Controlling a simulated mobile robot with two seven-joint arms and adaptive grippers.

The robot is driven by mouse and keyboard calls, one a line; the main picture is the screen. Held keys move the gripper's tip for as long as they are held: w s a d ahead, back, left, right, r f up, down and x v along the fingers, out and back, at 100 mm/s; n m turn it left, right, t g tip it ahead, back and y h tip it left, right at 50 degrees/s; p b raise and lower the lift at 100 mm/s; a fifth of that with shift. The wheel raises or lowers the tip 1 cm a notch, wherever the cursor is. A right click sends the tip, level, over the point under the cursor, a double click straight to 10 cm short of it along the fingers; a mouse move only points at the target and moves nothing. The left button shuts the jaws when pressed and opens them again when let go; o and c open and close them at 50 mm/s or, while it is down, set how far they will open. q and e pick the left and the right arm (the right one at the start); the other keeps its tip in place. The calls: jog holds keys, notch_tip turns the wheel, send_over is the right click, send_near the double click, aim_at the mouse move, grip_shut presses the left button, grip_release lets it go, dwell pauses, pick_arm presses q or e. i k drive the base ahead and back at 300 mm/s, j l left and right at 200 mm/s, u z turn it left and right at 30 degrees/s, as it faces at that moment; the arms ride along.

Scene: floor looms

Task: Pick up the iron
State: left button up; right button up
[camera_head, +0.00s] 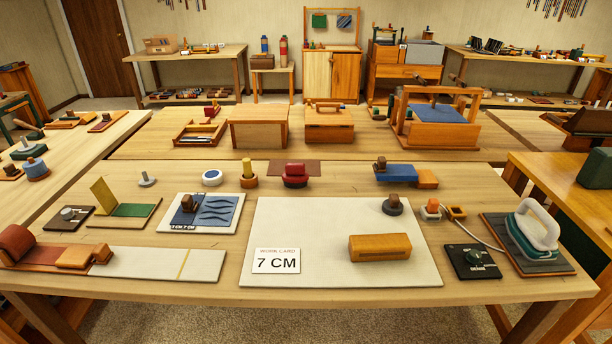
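The iron (534,234) has a white handle and a teal lower body. It rests on a dark grey slatted pad (555,265) at the right end of the front table. A pale cord (478,233) runs from beside the iron to the left, toward a small orange-topped object. Neither of my grippers is in view, and nothing touches the iron.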

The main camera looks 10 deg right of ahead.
aim_at(534, 242)
jog(key=z, duration=1.7)
